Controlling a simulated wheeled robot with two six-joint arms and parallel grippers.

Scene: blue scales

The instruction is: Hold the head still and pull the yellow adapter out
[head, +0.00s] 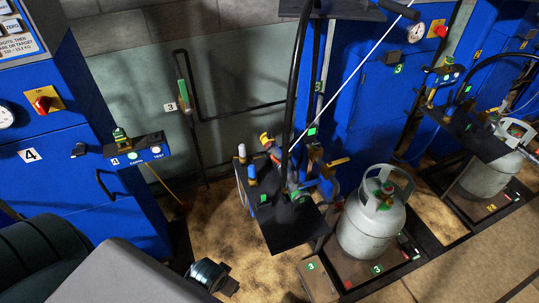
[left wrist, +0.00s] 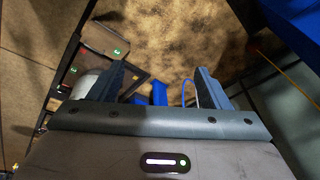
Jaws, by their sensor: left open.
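In the head view a black tray (head: 283,234) stands at the centre, with small fittings on it. A small orange-yellow piece (head: 265,139) tops a dark fitting at its back. I cannot tell which one is the yellow adapter, and the head is too small to pick out surely. My left wrist shows low in the head view, below and left of the tray. My right gripper is not in view.
A grey gas cylinder (head: 368,232) stands on a scale right of the tray. A blue cabinet (head: 70,170) with a small control shelf (head: 136,148) is at the left. A white line (head: 345,80) slants above the tray. Bare sandy floor (head: 215,225) lies left of the tray.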

